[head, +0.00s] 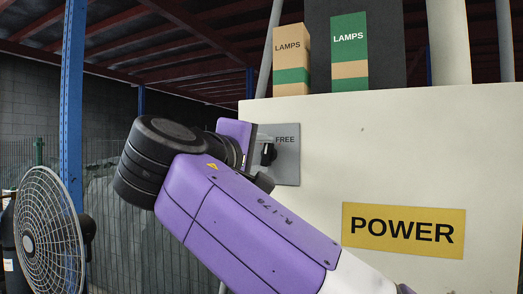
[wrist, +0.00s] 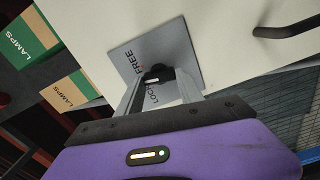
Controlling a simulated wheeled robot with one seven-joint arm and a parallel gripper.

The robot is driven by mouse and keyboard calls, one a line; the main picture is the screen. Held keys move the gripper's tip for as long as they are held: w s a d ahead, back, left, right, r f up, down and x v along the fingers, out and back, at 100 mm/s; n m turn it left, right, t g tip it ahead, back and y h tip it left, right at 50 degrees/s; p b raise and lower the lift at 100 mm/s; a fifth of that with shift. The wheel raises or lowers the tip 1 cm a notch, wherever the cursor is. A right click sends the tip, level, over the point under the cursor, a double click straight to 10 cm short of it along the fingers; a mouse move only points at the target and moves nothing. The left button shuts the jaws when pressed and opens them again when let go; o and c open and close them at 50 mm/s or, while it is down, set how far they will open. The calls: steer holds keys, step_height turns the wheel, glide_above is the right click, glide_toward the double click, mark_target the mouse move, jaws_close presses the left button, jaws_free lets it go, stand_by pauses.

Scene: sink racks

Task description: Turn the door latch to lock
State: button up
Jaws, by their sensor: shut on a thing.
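The door latch is a small black knob (head: 268,154) on a grey plate (head: 289,168) marked FREE, fixed to the front of a cream cabinet. In the wrist view the plate (wrist: 182,72) shows FREE and a partly hidden second word that starts with LO. The latch knob (wrist: 155,72) sits between the fingertips of my gripper (wrist: 158,77), which is shut on it. In the head view my arm hides the plate's lower left side and most of the fingers. The knob's exact angle is hard to tell.
The cream cabinet (head: 390,150) carries a yellow POWER sign (head: 403,231). Two LAMPS boxes, one tan (head: 291,60) and one green (head: 349,51), stand on top. A dark handle (wrist: 285,27) juts from the cabinet. A fan (head: 48,235) and blue post (head: 71,110) stand at left.

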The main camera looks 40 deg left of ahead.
steer(key=n+p, duration=0.2)
steer(key=n, duration=0.3)
steer(key=shift+n, duration=0.3)
steer(key=n+p, duration=0.2)
steer(key=n, duration=0.3)
steer(key=shift+f+p, duration=0.25)
steer(key=shift+p, duration=0.15)
steer(key=shift+n, duration=0.4)
steer(key=o, duration=1.4)
steer(key=shift+b+v, duration=1.55)
steer(key=shift+v, duration=2.35)
